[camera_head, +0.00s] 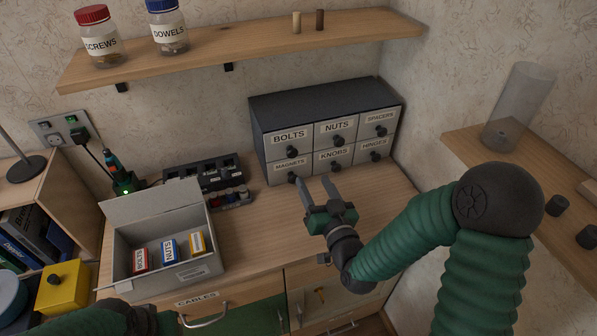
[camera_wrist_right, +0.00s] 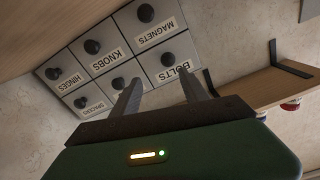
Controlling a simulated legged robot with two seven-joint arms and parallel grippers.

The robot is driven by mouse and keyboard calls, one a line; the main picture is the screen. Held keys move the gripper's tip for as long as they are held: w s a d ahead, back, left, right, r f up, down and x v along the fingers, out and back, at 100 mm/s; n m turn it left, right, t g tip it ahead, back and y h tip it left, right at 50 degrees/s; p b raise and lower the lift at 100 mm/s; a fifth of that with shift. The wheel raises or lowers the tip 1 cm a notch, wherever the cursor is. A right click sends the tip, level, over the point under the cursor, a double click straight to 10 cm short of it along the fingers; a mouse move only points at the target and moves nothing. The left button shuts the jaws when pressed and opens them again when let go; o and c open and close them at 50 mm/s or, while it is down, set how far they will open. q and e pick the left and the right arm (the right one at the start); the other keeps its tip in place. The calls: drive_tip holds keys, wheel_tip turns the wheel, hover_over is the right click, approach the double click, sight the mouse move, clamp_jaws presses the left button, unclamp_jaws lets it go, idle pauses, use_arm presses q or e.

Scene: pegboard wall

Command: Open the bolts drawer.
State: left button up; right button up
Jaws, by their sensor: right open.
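The bolts drawer (camera_head: 275,148) is the upper left one in a dark grey cabinet (camera_head: 330,98) with light drawer fronts and round black knobs. It looks closed, its front level with the others. In the right wrist view the bolts drawer (camera_wrist_right: 178,60) appears upside down, just beyond the fingertips, its label partly behind one finger. My right gripper (camera_head: 312,181) is open and empty, in front of the cabinet and lower than the bolts knob (camera_head: 292,152). It also shows in the wrist view (camera_wrist_right: 161,80). Part of my left arm shows at the bottom left; its fingers are out of view.
The other drawers, such as nuts (camera_head: 352,133) and magnets (camera_head: 279,172), look closed. A grey open box (camera_head: 200,255) with small cartons stands left on the bench (camera_head: 255,240). A charger rack (camera_head: 203,172) is left of the cabinet. A shelf (camera_head: 240,45) hangs above.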

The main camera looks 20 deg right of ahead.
sight(293, 155)
drive_tip(key=w+a, duration=0.1)
drive_tip(key=w, duration=0.2)
drive_tip(key=w+a+p, duration=0.1)
drive_tip(key=w, duration=0.3)
drive_tip(key=w+a+p, duration=0.1)
drive_tip(key=w, duration=0.2)
drive_tip(key=shift+w+a+r, duration=0.1)
drive_tip(key=shift+w+r, duration=0.15)
drive_tip(key=shift+w, duration=0.15)
drive_tip(key=shift+w+d, duration=0.15)
drive_tip(key=shift+d, duration=0.15)
drive_tip(key=shift+d+f, duration=0.15)
drive_tip(key=shift+d, duration=0.55)
drive_tip(key=shift+c, duration=0.2)
drive_tip(key=shift+a, duration=0.6)
drive_tip(key=c, duration=0.7)
clamp_jaws()
drive_tip(key=shift+d, duration=0.2)
use_arm(q)
drive_tip(key=shift+a, duration=0.5)
drive_tip(key=shift+a, duration=0.1)
